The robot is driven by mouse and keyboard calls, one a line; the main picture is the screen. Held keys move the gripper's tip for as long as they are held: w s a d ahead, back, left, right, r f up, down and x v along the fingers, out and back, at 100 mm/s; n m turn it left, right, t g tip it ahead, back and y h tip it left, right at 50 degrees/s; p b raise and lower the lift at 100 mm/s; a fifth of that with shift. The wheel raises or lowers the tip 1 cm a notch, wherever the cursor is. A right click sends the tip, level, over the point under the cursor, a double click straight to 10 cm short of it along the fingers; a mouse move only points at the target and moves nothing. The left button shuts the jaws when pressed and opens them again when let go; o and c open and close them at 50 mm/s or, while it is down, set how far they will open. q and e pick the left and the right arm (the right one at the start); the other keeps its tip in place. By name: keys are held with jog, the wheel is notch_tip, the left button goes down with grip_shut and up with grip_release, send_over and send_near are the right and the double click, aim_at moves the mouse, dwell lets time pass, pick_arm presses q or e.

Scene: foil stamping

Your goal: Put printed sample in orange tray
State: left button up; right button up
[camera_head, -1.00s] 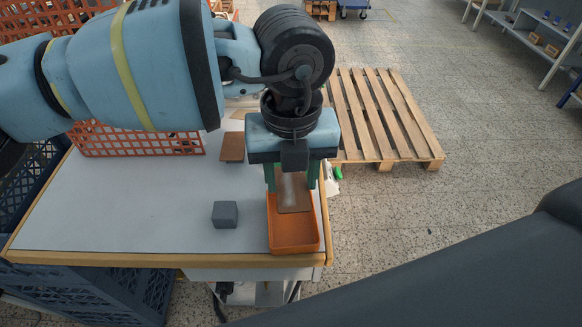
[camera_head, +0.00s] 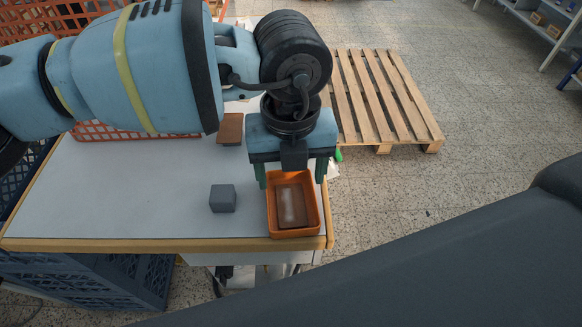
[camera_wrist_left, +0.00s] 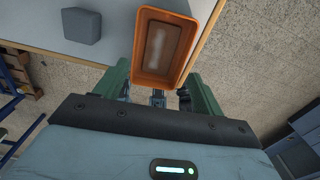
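The printed sample (camera_head: 291,206), a brown plate with a pale patch, lies inside the orange tray (camera_head: 315,218) at the table's front right corner. In the left wrist view the sample (camera_wrist_left: 157,46) also shows within the walls of the tray (camera_wrist_left: 147,77). My left gripper (camera_head: 291,174) is open above the back end of the tray, its green fingers spread wide to either side. In the left wrist view the open gripper (camera_wrist_left: 158,80) has nothing between its fingers and the sample is apart from them. My right gripper is not in view.
A grey cube (camera_head: 222,199) stands on the table (camera_head: 140,195) left of the tray. A brown block (camera_head: 230,129) lies farther back. An orange crate (camera_head: 100,133) is at the back left. A wooden pallet (camera_head: 383,100) lies on the floor beyond.

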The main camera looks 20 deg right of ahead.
pick_arm(q)
jog(key=shift+r, duration=0.25)
notch_tip(320, 180, up, 7)
jog(key=shift+r, duration=0.15)
dwell(0.4)
dwell(0.5)
